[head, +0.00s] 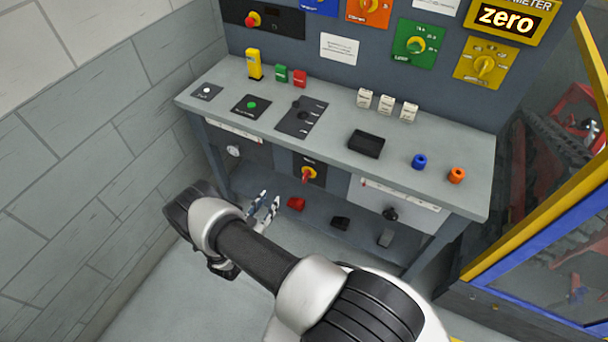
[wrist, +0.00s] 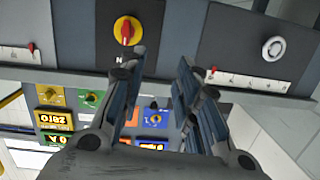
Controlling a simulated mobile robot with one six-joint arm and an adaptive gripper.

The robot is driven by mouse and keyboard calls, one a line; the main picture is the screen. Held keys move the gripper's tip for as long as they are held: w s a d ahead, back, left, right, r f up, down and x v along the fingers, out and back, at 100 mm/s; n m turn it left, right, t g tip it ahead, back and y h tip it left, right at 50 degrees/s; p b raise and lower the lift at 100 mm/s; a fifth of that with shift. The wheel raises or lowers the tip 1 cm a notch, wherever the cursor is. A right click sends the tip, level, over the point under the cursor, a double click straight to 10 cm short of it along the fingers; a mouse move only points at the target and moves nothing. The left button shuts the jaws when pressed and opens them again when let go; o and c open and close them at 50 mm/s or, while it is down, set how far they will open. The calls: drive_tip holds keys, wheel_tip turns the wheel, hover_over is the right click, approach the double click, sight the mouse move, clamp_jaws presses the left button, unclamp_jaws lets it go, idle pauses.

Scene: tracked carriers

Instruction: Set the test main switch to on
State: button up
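A rotary switch with a red handle on a yellow disc (head: 309,173) sits on a dark plate on the desk's front, below the worktop. It also shows in the wrist view (wrist: 127,30), where the handle stands about vertical. A similar red and yellow switch (head: 252,19) is on a dark panel at the upper left of the back wall. Their labels are too small to read, so I cannot tell which is named test main. My gripper (head: 265,207) is open and empty, below and left of the lower switch, apart from it. Its fingers (wrist: 162,90) also show in the wrist view.
The desk worktop (head: 330,140) carries buttons, small blocks and blue and orange knobs. A round white knob (head: 233,151) is on the desk front at left. Several small items lie below. A wall stands left; a yellow and blue framed guard (head: 530,240) stands right.

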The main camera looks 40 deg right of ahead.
sight(303, 179)
drive_tip(key=s+d+f+h, duration=0.1)
drive_tip(key=s+d+h, duration=0.1)
drive_tip(key=s, duration=0.3)
drive_tip(key=b+x, duration=0.1)
drive_tip(key=x, duration=1)
drive_tip(key=b+x, duration=0.1)
drive_tip(key=x, duration=0.4)
drive_tip(key=shift+s+d+f+b, duration=0.1)
drive_tip(key=shift+d+f+b, duration=0.25)
drive_tip(key=shift+f, duration=0.05)
drive_tip(key=shift+c, duration=0.6)
clamp_jaws()
